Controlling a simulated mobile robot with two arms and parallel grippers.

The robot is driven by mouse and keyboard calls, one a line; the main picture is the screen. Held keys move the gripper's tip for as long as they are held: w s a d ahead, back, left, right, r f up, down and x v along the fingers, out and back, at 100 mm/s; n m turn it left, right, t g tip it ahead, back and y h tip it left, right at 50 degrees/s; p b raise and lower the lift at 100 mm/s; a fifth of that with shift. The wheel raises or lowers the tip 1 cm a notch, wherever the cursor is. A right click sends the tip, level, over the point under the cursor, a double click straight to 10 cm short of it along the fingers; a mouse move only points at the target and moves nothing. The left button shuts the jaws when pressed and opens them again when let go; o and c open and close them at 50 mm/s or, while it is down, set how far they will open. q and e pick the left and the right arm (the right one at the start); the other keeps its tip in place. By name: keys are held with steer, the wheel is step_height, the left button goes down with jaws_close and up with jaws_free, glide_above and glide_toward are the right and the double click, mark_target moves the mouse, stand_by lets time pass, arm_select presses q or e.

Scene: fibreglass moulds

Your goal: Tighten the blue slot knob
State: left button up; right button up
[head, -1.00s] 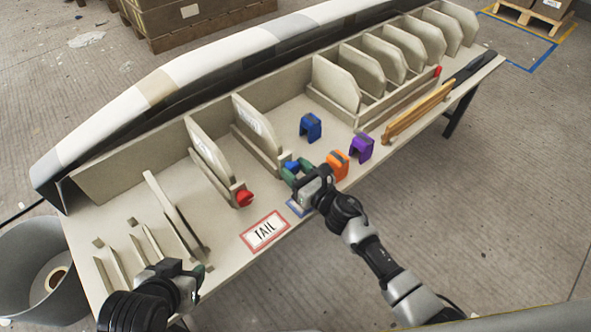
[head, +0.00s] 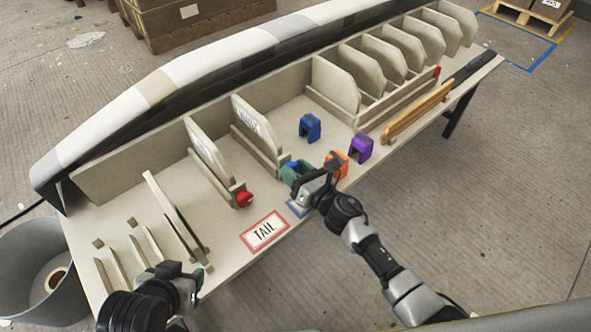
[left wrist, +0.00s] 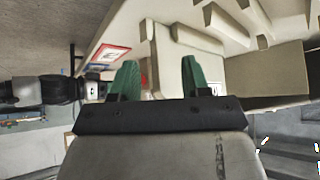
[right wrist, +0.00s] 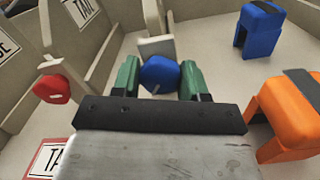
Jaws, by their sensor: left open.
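The blue slot knob (right wrist: 160,74) shows between the two green fingers of my right gripper (right wrist: 160,80) in the right wrist view. It sits at the front end of a pale slotted rail (right wrist: 156,46). In the head view the knob (head: 286,159) is mostly hidden by my right gripper (head: 296,172). My left gripper (head: 200,278) is open and empty near the bench's front left edge; its fingers show in the left wrist view (left wrist: 160,78).
A red knob (head: 244,199) ends the neighbouring slot. A blue clamp (head: 310,127), an orange clamp (head: 337,164) and a purple clamp (head: 360,147) stand to the right of my right gripper. A TAIL label (head: 265,230) lies in front. Upright panels line the back.

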steer(key=o, duration=0.5)
steer(key=shift+c, duration=0.2)
arm_select(q)
steer(key=s+g, duration=0.1)
steer(key=s, duration=0.1)
steer(key=s+a+f+g+p, duration=0.1)
steer(key=shift+s+a+g+y, duration=0.1)
steer(key=shift+s+g+y, duration=0.1)
steer(key=shift+g+y, duration=0.1)
arm_select(e)
steer(key=v, duration=1.1)
